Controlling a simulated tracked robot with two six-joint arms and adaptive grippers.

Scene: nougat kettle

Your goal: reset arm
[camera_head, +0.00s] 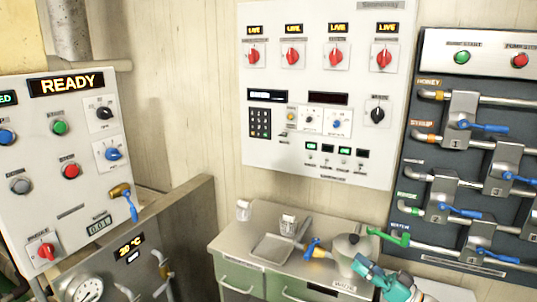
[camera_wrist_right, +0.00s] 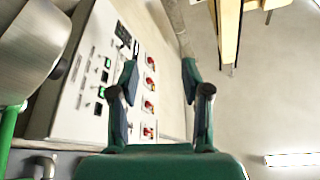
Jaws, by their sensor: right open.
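My right gripper (camera_head: 366,268) is teal and is at the bottom of the head view, in front of the metal pot (camera_head: 347,247) on the counter. In the wrist view the right gripper (camera_wrist_right: 160,72) has its two fingers apart with nothing between them. The pot has a green handle (camera_head: 392,237). A grey metal body (camera_wrist_right: 35,45) with a green bar (camera_wrist_right: 9,135) fills the left side of the wrist view, beside the fingers. My left gripper is not in view.
A pipe board (camera_head: 410,165) with blue-handled valves is at right. The READY panel (camera_head: 60,190) stands at left.

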